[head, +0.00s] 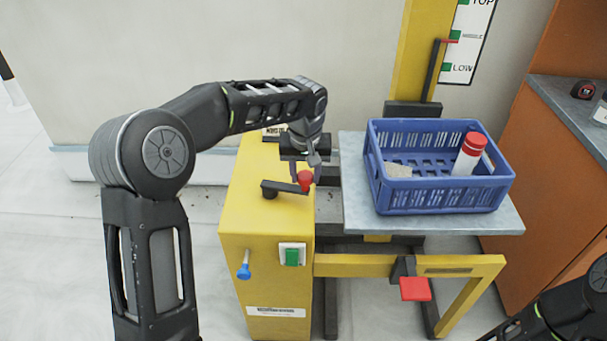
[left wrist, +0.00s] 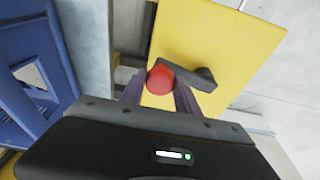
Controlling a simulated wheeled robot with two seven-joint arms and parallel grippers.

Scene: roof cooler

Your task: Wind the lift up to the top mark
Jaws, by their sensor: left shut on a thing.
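The yellow lift (head: 268,220) has a black crank (head: 284,189) on top of its housing, with a red knob (head: 305,179) at the crank's right end. My left gripper (head: 305,172) comes down from above and is shut on the red knob. In the left wrist view the knob (left wrist: 160,79) sits between the two fingers. The lift's grey platform (head: 440,226) carries a blue crate (head: 440,197). A red pointer (head: 447,41) stands between the LOW mark (head: 461,68) and the TOP mark (head: 482,2), near the middle green mark. Only part of my right arm shows at lower right; its gripper is out of view.
The crate holds a red-capped white bottle (head: 467,158) and a pale block (head: 398,170). A green button (head: 292,257), a blue knob (head: 243,271) and a red pedal (head: 415,289) are on the lift's front. An orange cabinet (head: 545,190) stands at right.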

